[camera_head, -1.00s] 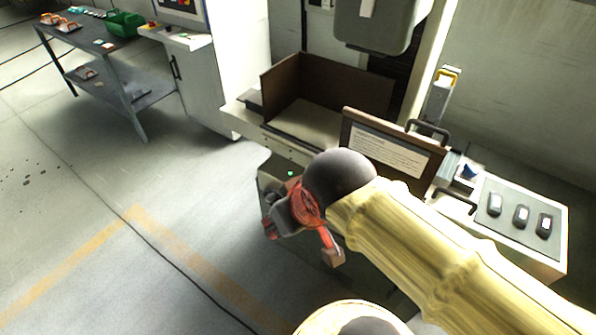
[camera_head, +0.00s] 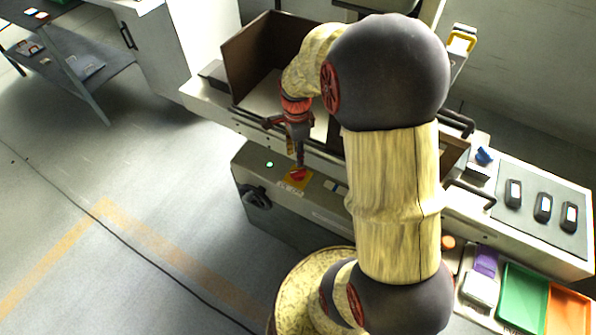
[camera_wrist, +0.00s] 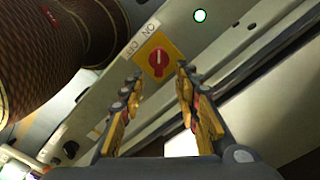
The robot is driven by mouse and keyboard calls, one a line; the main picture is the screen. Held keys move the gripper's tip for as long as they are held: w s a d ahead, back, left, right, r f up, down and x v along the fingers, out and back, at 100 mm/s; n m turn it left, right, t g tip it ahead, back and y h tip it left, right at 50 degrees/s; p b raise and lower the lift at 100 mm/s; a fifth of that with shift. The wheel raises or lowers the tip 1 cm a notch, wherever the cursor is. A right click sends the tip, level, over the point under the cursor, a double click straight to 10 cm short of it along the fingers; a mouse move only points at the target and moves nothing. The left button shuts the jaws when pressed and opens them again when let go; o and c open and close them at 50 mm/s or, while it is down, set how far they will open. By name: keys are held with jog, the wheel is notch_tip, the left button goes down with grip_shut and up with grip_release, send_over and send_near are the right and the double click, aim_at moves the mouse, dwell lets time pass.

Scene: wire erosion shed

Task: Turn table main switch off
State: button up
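The main switch is a red rotary knob on a square yellow plate (camera_wrist: 158,60), on the grey front panel of the machine table. Its pale marker line points roughly up in the wrist view, and printed labels, one reading ON, sit beside the plate. In the head view the red knob (camera_head: 298,174) shows just below my gripper (camera_head: 299,152). In the wrist view my gripper (camera_wrist: 160,78) is open, its two yellow fingers apart on either side of the knob's lower edge. The fingers look empty; whether they touch the knob I cannot tell.
A lit green lamp (camera_head: 269,164) and a black round handle (camera_head: 256,196) are on the same panel. The machine's tray (camera_head: 250,60) with brown walls stands behind. The floor at left is clear.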

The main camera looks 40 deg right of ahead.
aim_at(298, 171)
jog(key=shift+s+d+f+m, duration=0.15)
jog(key=shift+f+m, duration=0.15)
jog(key=shift+f, duration=0.6)
notch_tip(298, 171, down, 7)
jog(key=b, duration=0.2)
jog(key=shift+r+b, duration=0.1)
jog(key=shift+b, duration=0.25)
jog(key=shift+c, duration=1)
grip_shut()
